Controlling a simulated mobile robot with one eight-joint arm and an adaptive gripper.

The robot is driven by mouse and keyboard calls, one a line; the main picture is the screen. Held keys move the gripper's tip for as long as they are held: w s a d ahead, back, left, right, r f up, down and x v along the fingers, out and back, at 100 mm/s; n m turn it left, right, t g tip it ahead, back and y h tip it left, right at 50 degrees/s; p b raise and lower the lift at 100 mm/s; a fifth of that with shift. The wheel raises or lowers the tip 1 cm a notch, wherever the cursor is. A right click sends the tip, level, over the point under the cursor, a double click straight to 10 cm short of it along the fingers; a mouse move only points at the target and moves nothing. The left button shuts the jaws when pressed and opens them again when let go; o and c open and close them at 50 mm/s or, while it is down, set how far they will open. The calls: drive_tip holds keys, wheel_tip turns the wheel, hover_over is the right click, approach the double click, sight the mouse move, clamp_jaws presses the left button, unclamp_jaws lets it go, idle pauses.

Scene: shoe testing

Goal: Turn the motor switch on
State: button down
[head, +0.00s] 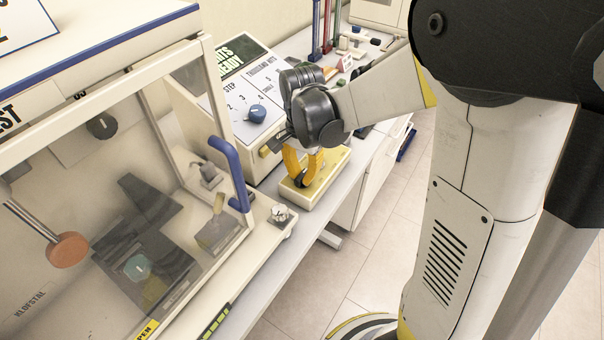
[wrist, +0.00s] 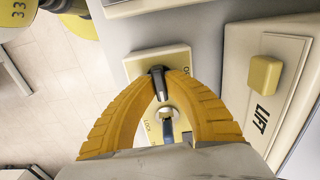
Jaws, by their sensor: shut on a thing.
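The motor switch is on a small cream box (head: 335,165) on the bench edge; the box also shows in the wrist view (wrist: 140,64). A round metal collar (wrist: 167,113) and part of a dark lever show between my fingers. My gripper (head: 302,184) reaches down onto the box from above. Its yellow fingers are closed together at dark tips in the wrist view (wrist: 158,78), shut on the switch. The fingers hide much of the switch and its lettering, so I cannot tell its position.
A clear-fronted cabinet with a blue handle (head: 231,172) is at left. A small metal knob (head: 280,213) is near the bench edge. Floor is open beyond.

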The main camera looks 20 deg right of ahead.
sight(302, 174)
idle(0.3)
drive_tip(key=c, duration=1.4)
unclamp_jaws()
wheel_tip(302, 174, up, 12)
